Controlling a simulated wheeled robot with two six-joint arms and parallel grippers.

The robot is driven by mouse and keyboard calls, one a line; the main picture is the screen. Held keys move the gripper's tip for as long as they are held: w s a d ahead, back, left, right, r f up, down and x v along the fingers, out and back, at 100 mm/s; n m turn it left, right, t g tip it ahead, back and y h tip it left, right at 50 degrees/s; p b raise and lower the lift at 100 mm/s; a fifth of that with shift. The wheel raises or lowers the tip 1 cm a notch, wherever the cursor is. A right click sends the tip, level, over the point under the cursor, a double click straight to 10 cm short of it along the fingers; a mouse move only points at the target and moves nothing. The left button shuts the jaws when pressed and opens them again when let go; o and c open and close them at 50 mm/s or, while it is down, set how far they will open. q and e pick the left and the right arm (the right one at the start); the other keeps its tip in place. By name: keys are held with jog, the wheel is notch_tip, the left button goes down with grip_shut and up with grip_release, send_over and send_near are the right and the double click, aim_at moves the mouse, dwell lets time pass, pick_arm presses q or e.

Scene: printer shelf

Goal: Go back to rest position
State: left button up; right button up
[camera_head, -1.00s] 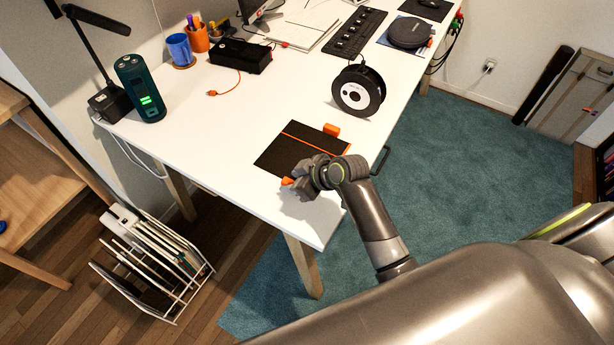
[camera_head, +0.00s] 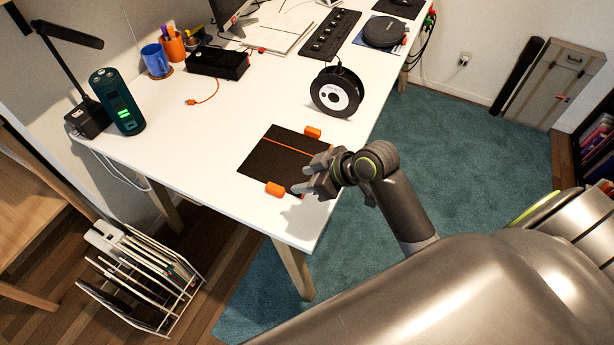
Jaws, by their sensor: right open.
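My right gripper (camera_head: 312,180) is at the near right edge of the white desk (camera_head: 215,120), over the right side of a black notebook-like panel (camera_head: 262,160) with an orange line across it. The gripper is open with nothing visible between its fingers. One orange block (camera_head: 275,189) is at the panel's near edge and another orange block (camera_head: 312,132) is at its far right corner. Whether the fingers touch the panel is hard to tell. My left gripper is not in the view.
A black-and-white spool (camera_head: 337,92) stands behind the panel. A green-lit cylinder (camera_head: 117,101), a lamp (camera_head: 66,34) and a black box (camera_head: 217,63) stand farther left. A white rack (camera_head: 140,280) is on the floor. The teal carpet (camera_head: 470,165) right of the desk is clear.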

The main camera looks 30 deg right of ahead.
dwell(0.3)
jog(key=s+d+f+m+g+h, duration=0.25)
jog(key=s+d+m+h, duration=0.2)
jog(key=s, duration=0.65)
jog(key=s+d+f+m+g+h, duration=0.1)
jog(key=s+d+f+m+h, duration=0.4)
jog(key=s, duration=0.7)
notch_tip(320, 180, down, 24)
jog(key=d+n+g+y, duration=0.1)
jog(key=d+y, duration=0.1)
jog(key=y, duration=0.1)
jog(key=s+a+f+g, duration=0.1)
jog(key=s+f, duration=1.3)
jog(key=shift+s+a, duration=0.15)
jog(key=shift+s, duration=0.15)
